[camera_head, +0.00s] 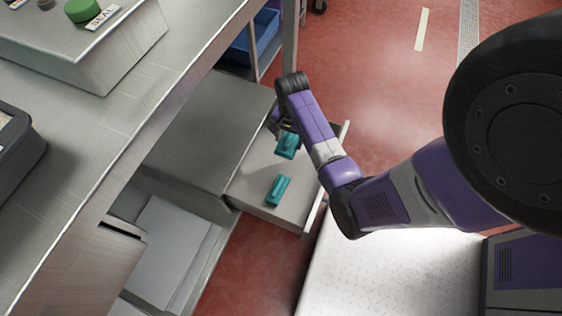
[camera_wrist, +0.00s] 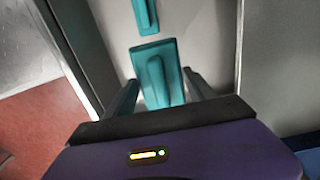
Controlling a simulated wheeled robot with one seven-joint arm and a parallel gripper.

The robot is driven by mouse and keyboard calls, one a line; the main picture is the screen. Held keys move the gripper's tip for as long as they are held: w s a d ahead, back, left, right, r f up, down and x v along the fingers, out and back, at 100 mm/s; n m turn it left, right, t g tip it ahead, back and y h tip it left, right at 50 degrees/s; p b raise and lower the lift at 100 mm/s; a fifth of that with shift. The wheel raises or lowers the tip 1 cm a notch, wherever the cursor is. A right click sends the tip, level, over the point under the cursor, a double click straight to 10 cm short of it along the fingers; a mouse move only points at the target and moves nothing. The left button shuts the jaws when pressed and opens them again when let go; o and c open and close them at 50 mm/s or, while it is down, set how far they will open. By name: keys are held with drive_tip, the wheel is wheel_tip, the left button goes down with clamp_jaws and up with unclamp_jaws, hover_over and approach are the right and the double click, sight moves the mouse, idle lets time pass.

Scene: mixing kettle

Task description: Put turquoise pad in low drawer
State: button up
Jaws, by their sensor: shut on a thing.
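My gripper (camera_head: 282,124) reaches down over the open low drawer (camera_head: 247,189), with its fingers partly hidden by my wrist in the head view. It is shut on a turquoise pad (camera_head: 287,145), a flat plate with a raised grip. In the wrist view this pad (camera_wrist: 168,88) sits between the two fingers (camera_wrist: 160,78), at or just above the drawer floor; any gap beneath it cannot be told. A second turquoise pad (camera_head: 278,189) lies in the drawer nearer its front left corner, and shows at the top of the wrist view (camera_wrist: 145,15).
A grey cabinet top (camera_head: 205,130) stands left of the drawer. A steel counter (camera_head: 90,130) runs above at left, with a green round item (camera_head: 82,10) on a raised box. A blue bin (camera_head: 255,38) stands behind. Red floor (camera_head: 380,90) is open beyond.

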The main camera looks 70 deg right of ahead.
sight(288, 165)
wheel_tip(288, 165, down, 16)
drive_tip(key=b, duration=0.7)
drive_tip(key=shift+f, duration=0.1)
drive_tip(key=o, duration=1.7)
drive_tip(key=shift+c, duration=0.2)
